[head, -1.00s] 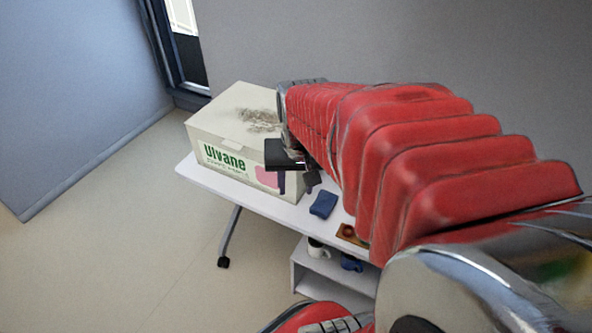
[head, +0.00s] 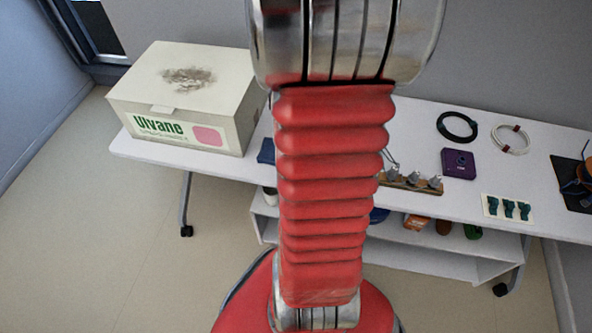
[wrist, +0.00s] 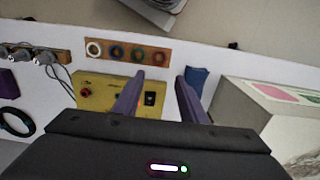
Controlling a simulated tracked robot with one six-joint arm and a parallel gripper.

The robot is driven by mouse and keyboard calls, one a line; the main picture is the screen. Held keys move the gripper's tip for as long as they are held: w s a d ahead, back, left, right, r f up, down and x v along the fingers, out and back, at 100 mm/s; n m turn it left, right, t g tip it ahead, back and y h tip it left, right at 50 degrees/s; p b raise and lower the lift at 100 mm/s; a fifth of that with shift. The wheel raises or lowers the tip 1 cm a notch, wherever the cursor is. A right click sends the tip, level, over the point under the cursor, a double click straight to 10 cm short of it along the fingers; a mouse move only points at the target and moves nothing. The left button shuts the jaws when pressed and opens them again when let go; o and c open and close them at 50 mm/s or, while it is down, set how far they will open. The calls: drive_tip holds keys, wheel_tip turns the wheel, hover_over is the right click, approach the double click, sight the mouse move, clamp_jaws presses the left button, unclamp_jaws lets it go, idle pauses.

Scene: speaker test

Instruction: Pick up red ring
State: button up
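The red ring (wrist: 158,57) appears in the wrist view as a small dark red ring. It is at the right end of a brown wooden strip (wrist: 126,45), in a row with a white ring (wrist: 94,48) and two darker rings. My gripper (wrist: 159,78) is open, its two purple fingers apart with nothing held between them. In the picture the fingertips lie just below the red ring; I cannot tell the height between them. In the head view my arm hides the strip, and the gripper is out of sight.
A yellow box (wrist: 98,92) with a red button and black switch lies by the fingers. A blue item (wrist: 197,76) and a big white carton (head: 190,92) stand to one side. Cables (head: 457,127), a purple box (head: 459,163) and metal parts (head: 412,181) are on the white table (head: 375,215).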

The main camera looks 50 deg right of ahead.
drive_tip(key=shift+f, duration=0.1)
drive_tip(key=shift+f, duration=4.2)
drive_tip(key=shift+s+a+f, duration=0.1)
drive_tip(key=shift+s+f, duration=0.05)
drive_tip(key=shift+f, duration=0.85)
drive_tip(key=shift+s+f, duration=0.1)
drive_tip(key=shift+f, duration=1.5)
drive_tip(key=shift+c, duration=0.6)
drive_tip(key=c, duration=0.5)
